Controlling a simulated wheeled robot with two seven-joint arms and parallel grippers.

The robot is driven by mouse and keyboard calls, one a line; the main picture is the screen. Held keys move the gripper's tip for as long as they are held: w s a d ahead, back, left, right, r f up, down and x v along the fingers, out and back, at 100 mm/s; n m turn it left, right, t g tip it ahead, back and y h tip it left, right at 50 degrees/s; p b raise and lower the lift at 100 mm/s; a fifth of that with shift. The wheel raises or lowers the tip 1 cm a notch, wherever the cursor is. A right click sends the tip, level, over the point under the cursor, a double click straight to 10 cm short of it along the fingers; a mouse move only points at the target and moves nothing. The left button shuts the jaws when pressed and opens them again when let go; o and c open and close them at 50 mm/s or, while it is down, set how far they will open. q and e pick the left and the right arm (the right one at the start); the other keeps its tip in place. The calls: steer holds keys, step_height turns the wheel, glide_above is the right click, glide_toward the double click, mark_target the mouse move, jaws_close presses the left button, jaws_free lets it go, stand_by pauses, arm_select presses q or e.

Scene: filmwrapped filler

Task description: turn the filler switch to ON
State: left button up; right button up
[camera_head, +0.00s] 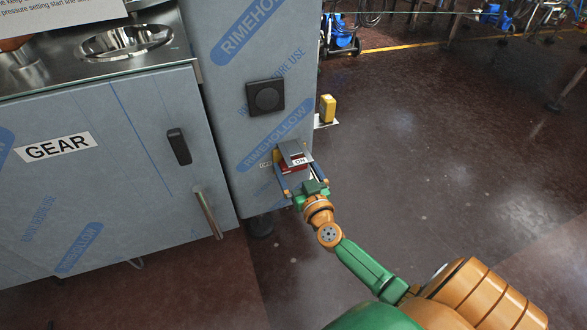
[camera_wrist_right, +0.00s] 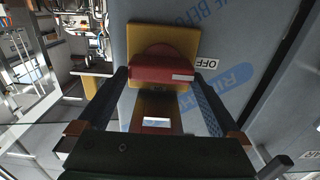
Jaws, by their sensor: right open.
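The filler switch is a red knob (camera_wrist_right: 163,72) on a yellow plate (camera_wrist_right: 188,42), on the side of a film-wrapped cabinet. In the wrist view its bar lies crosswise, its pale-marked end toward the OFF label (camera_wrist_right: 207,63). In the head view the switch's red part (camera_head: 291,166) shows beside an ON label (camera_head: 300,161), partly covered by my gripper. My right gripper (camera_head: 294,157) is at the switch, its fingers open on either side of the knob; it also shows in the wrist view (camera_wrist_right: 159,76). Finger contact cannot be told. My left gripper is out of view.
A black square fitting (camera_head: 265,97) sits on the cabinet above the switch. A yellow box (camera_head: 327,108) juts out behind the switch.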

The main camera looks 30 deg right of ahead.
steer(key=c, duration=1)
steer(key=shift+m, duration=0.3)
steer(key=m, duration=0.2)
steer(key=shift+s+d+m+p, duration=0.1)
steer(key=shift+m+p, duration=0.2)
steer(key=m, duration=0.4)
steer(key=shift+d+f+m, duration=0.15)
steer(key=shift+d+m, duration=0.05)
steer(key=shift+m, duration=0.1)
steer(key=m, duration=0.4)
steer(key=m+b, duration=0.1)
steer(key=m, duration=0.1)
steer(key=shift+d+f, duration=0.2)
steer(key=shift+f, duration=0.1)
steer(key=m+b, duration=0.1)
steer(key=m, duration=0.2)
steer(key=shift+s+f+m, duration=0.1)
steer(key=shift+f+m, duration=0.05)
steer(key=shift+m, duration=0.55)
